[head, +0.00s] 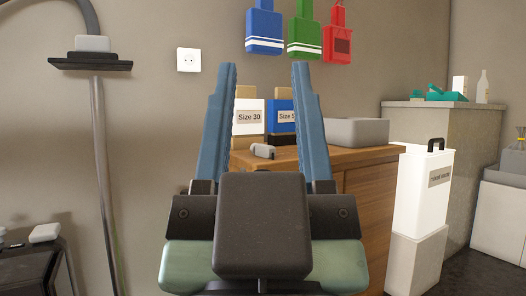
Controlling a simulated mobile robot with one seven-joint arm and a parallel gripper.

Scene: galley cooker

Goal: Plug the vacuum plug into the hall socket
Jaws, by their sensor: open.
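A white wall socket (188,60) with two dark holes is on the beige wall, left of my gripper's left finger. My gripper (265,68) points up and away, its two blue fingers wide apart with nothing between their tips. A small grey piece (262,151), which looks like the plug, lies on top of the wooden cabinet (350,158). It shows between the fingers, farther back. No cord on it can be made out. A dark curved hose and grey pole (102,150) stand at the left, perhaps the vacuum.
Boxes marked "Size 30" (248,116) and another size (281,115) stand behind the grey piece. A grey bin (357,132) sits on the cabinet's right. Blue, green and red bags (337,45) hang above. A white case (422,190) stands right. Wall around the socket is bare.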

